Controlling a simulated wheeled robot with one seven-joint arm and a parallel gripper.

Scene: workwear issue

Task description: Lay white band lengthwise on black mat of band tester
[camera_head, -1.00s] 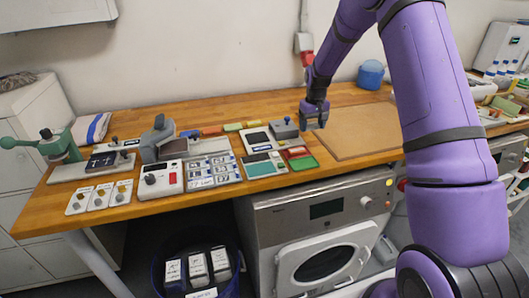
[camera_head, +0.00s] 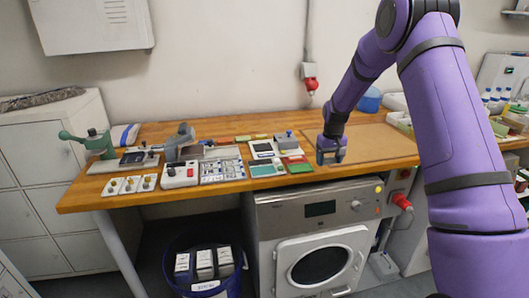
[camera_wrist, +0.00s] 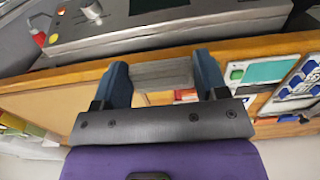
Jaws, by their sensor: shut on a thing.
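My gripper (camera_head: 331,158) is over the left part of the brown board, near the bench's front edge. In the wrist view its two blue-grey fingers (camera_wrist: 163,82) are shut on a pale grey, ribbed, block-like piece (camera_wrist: 163,74). I cannot tell for sure that this is the white band; the head view does not show it clearly. A device at the bench's left end with a green lever arm (camera_head: 88,143) has a flat base with a dark pad (camera_head: 134,158), which looks like the band tester's black mat. The gripper is far to its right.
The brown board (camera_head: 378,143) is bare. A washing machine (camera_head: 318,240) and a dark bin (camera_head: 208,278) stand below.

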